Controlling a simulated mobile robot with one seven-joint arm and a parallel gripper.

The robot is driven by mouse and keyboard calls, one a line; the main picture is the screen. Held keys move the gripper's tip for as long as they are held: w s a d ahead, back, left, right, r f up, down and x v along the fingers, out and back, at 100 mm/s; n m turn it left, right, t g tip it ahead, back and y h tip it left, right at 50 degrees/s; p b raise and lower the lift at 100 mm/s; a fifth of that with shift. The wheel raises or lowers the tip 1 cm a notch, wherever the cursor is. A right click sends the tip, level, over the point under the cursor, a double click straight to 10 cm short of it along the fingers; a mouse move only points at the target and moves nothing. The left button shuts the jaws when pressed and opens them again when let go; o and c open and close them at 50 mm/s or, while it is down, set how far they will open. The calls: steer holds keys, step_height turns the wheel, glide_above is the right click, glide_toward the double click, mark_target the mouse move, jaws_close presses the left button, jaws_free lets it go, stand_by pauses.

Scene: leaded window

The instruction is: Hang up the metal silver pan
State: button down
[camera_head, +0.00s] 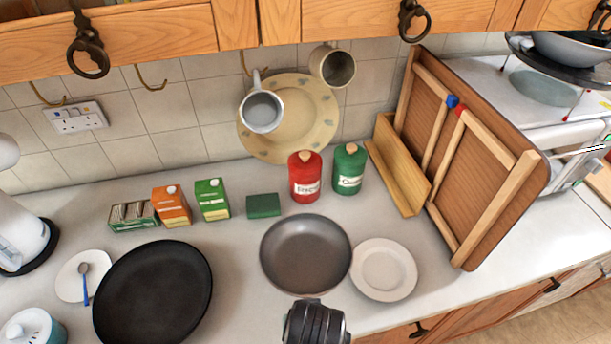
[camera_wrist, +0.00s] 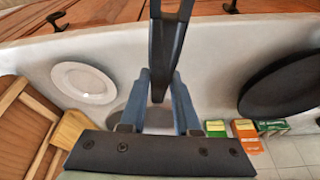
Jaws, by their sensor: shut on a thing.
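The silver-grey metal pan (camera_head: 306,252) shows in the head view at the middle front of the counter, roughly level with its open side up. I cannot tell whether its base touches the counter. My gripper (camera_head: 315,322) is at the pan's near side and hides its handle there. In the wrist view, the blue fingers of my gripper (camera_wrist: 160,90) are shut on the dark pan handle (camera_wrist: 166,45). Most of the pan's bowl is hidden behind the gripper in that view. Brass hooks (camera_head: 150,78) hang under the wall cupboard; the left two are empty.
Two mugs (camera_head: 262,109) hang near the wall by a decorated plate (camera_head: 290,140). Red and green canisters (camera_head: 304,180) and cartons stand behind the pan. A white plate (camera_head: 384,270) lies right, a large black pan (camera_head: 155,295) left. A wooden rack (camera_head: 470,160) leans at right.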

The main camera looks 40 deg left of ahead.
steer(key=a+f, duration=0.1)
steer(key=s+a+f+n, duration=0.1)
steer(key=s+a+f+n+p, duration=0.1)
steer(key=f, duration=0.1)
steer(key=shift+s+a+y, duration=0.15)
steer(key=shift+y, duration=0.15)
steer(key=shift+f, duration=2.3)
steer(key=c, duration=0.6)
jaws_free()
steer(key=shift+c, duration=0.2)
